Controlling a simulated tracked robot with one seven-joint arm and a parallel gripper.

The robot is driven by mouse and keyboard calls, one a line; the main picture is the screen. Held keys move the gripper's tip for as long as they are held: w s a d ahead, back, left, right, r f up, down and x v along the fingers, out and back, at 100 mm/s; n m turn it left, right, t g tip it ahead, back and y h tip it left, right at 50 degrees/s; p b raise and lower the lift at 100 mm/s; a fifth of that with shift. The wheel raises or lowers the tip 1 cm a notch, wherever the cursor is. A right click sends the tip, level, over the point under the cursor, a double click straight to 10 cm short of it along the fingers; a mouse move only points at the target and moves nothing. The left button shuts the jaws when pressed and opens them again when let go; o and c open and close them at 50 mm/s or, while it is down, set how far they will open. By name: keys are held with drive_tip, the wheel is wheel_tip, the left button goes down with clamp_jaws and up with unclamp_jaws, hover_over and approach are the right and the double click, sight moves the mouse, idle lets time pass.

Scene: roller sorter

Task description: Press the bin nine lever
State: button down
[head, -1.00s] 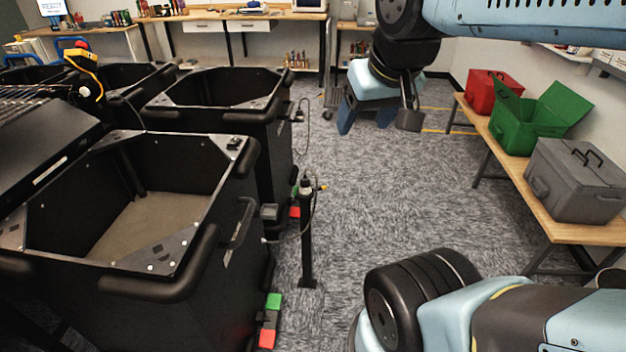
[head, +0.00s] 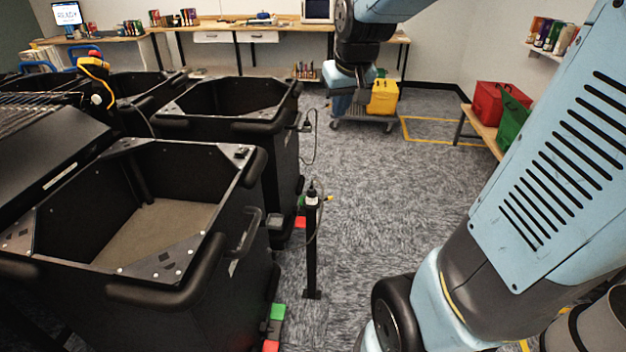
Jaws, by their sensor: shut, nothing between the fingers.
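Black bins with thick padded rims stand at the left; the nearest bin (head: 235,205) is open with a bare brown floor. A second bin (head: 285,150) stands behind it. Low at the near bin's right corner are a green pedal (head: 278,312) and a red pedal (head: 271,346); another red pedal (head: 300,222) is at the bin behind. I cannot read any bin number or tell which part is the bin nine lever. My arm crosses the upper middle and right side; my gripper's fingers do not show, and none of these parts is touched by anything visible.
A thin black post (head: 311,250) with a yellow tip stands close to the near bin's right side. Grey carpet (head: 375,200) is open to its right. A cart with a yellow bin (head: 383,97) stands at the back. A bench with a red box (head: 500,103) and green box (head: 511,128) is right.

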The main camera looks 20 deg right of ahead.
drive_tip(key=w+d+f, duration=0.2)
drive_tip(key=w+f, duration=0.5)
drive_tip(key=w, duration=0.4)
hover_over(326, 199)
drive_tip(key=s+a, duration=0.2)
wheel_tip(326, 199, down, 17)
drive_tip(key=w+d+f, duration=0.1)
drive_tip(key=w+f, duration=0.1)
drive_tip(key=f, duration=0.4)
drive_tip(key=w+d+f+g, duration=0.1)
drive_tip(key=w+f, duration=0.1)
drive_tip(key=f, duration=0.5)
drive_tip(key=shift+w+d+n, duration=0.2)
drive_tip(key=shift+d+n, duration=0.1)
wheel_tip(326, 199, down, 10)
drive_tip(key=shift+s, duration=0.3)
